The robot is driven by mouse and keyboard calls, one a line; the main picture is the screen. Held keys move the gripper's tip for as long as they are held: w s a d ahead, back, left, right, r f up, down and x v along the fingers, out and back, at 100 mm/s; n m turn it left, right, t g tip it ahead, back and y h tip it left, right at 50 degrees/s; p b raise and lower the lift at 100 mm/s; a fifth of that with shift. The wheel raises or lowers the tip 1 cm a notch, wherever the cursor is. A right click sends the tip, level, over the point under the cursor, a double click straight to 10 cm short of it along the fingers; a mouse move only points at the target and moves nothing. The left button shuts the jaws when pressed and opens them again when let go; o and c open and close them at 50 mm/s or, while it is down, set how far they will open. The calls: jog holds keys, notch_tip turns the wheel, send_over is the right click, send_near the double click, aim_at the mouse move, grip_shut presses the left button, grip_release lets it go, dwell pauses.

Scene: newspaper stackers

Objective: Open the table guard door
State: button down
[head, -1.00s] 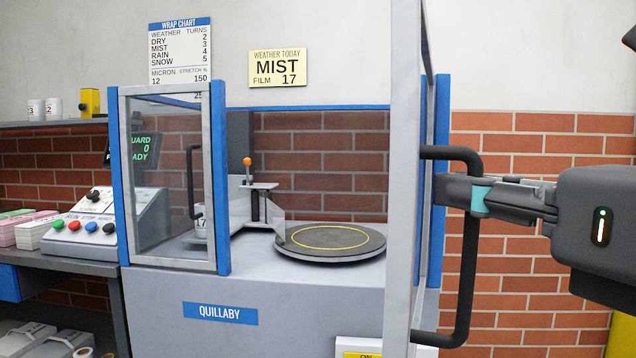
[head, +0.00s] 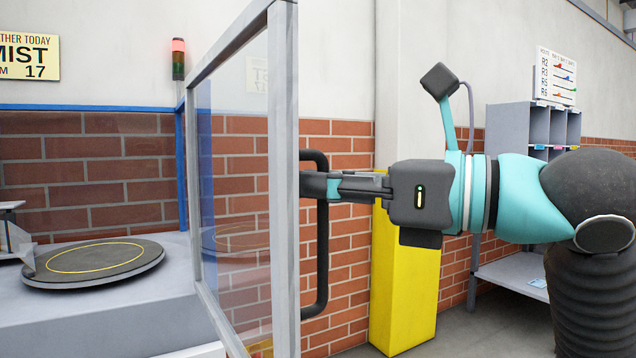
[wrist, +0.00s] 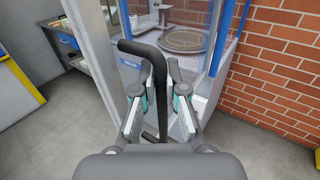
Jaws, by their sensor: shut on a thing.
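The table guard door (head: 284,180) is a clear pane in a grey frame. It stands swung out from the blue post (head: 182,165) of the machine, and the turntable (head: 95,264) shows past it to the left. Its black bar handle (head: 321,262) is on the door's right side in the head view. My gripper (head: 328,187) is shut on the upper part of the handle. In the wrist view, the handle (wrist: 148,52) bends down between the two fingers of my gripper (wrist: 160,97); the exact contact is partly hidden.
A yellow cabinet or post (head: 400,300) stands by the brick wall behind my arm. A grey shelf unit (head: 530,130) is at the right. A red-topped signal light (head: 178,58) stands behind the door. Grey floor (wrist: 50,125) is clear at the left of the wrist view.

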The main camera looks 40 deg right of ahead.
jog(key=shift+f, duration=0.1)
jog(key=c, duration=1.2)
grip_release()
jog(key=shift+s, duration=0.1)
jog(key=v, duration=1.2)
jog(key=shift+s, duration=0.1)
